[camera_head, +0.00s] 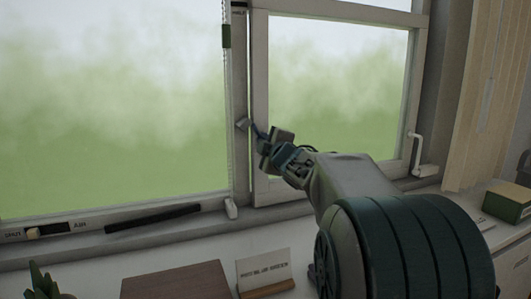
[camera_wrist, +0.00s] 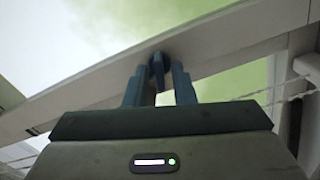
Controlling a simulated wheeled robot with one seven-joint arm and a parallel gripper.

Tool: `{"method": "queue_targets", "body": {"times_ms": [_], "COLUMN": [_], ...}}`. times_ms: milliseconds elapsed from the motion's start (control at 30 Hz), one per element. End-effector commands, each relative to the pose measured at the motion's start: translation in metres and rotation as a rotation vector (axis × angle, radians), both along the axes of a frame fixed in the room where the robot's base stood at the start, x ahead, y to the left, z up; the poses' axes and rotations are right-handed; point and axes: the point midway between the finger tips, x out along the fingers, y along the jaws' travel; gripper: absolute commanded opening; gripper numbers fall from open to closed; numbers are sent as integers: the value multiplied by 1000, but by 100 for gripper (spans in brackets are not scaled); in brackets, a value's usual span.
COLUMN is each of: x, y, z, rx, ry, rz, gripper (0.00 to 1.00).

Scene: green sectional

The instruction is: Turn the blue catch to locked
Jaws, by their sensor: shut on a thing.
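The blue catch (camera_wrist: 157,68) is a small dark blue piece on the white window frame in the wrist view. It stands between the two blue fingers of my gripper (camera_wrist: 158,84), which is shut on it. In the head view my gripper (camera_head: 268,143) is at the window's middle upright, at the left edge of the right-hand sash. A slim bluish piece shows there at the fingertips, but I cannot tell finger from catch. A small grey fitting sits just left of it. I cannot read whether the catch is at locked.
A cord with a green piece (camera_head: 226,37) hangs left of the upright. A white handle (camera_head: 419,158) is on the sash's right side. A dark bar (camera_head: 153,219) and a slider strip (camera_head: 45,233) lie along the sill. A card (camera_head: 263,268) and brown box (camera_head: 177,281) stand in front.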

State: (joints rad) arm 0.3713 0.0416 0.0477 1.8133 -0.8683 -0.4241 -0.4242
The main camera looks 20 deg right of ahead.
Motion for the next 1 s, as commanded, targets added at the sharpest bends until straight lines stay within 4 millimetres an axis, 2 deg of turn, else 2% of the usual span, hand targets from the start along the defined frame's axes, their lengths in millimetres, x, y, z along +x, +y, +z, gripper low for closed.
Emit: {"method": "queue_targets", "body": {"times_ms": [400, 1000], "x": [0, 0], "y": [1, 1], "z": [-1, 0], "rx": [-269, -344], "ry": [-3, 0], "rz": [2, 2], "gripper": [0, 0]}}
